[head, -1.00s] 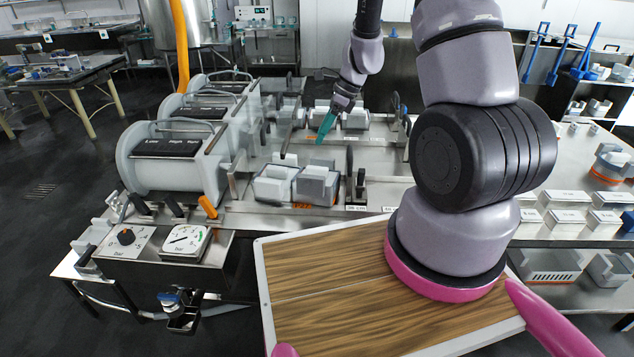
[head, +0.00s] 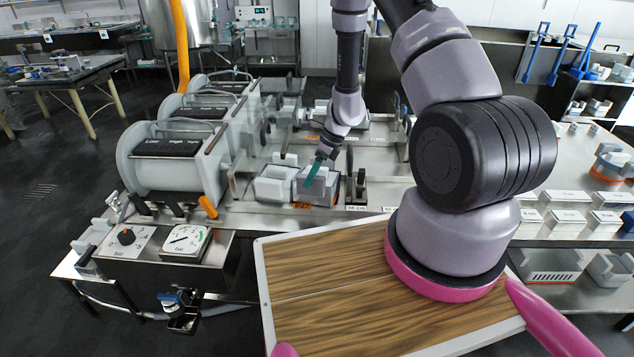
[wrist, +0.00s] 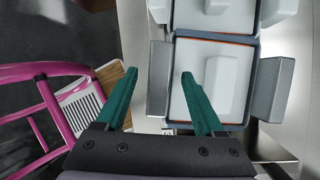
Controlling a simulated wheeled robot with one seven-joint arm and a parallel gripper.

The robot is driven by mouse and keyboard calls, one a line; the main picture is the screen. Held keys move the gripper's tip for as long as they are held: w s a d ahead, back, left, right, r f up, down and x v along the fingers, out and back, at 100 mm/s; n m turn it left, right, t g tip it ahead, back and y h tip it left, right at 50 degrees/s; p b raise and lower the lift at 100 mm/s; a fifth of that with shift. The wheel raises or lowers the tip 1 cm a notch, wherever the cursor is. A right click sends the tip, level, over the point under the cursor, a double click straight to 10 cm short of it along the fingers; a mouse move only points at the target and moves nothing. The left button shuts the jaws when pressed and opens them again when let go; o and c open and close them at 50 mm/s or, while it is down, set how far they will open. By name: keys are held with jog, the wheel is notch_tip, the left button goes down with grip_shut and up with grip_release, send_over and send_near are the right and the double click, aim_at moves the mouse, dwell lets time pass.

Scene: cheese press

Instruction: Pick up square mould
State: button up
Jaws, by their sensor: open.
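Two square moulds with white lids sit side by side on the steel press table. The right one (head: 318,187) has a dark grey rim, and the left one (head: 274,186) is beside it. My gripper (head: 312,181) is open over the right mould, its teal fingers pointing down. In the wrist view, a square mould (wrist: 205,90) with a white lid and grey side handles fills the middle. Its left handle (wrist: 160,78) appears between the open teal fingertips of my gripper (wrist: 159,73). I cannot tell how far above the handle they are.
Another white-lidded mould (wrist: 215,15) touches the far side of this one. Horizontal press cylinders (head: 170,160) stand to the left. A pressure gauge (head: 186,241) is at the near left. A wood-topped board (head: 330,305) is in front.

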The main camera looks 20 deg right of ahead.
jog(key=shift+a+f, duration=0.25)
jog(key=shift+f, duration=0.3)
grip_shut()
dwell(1.0)
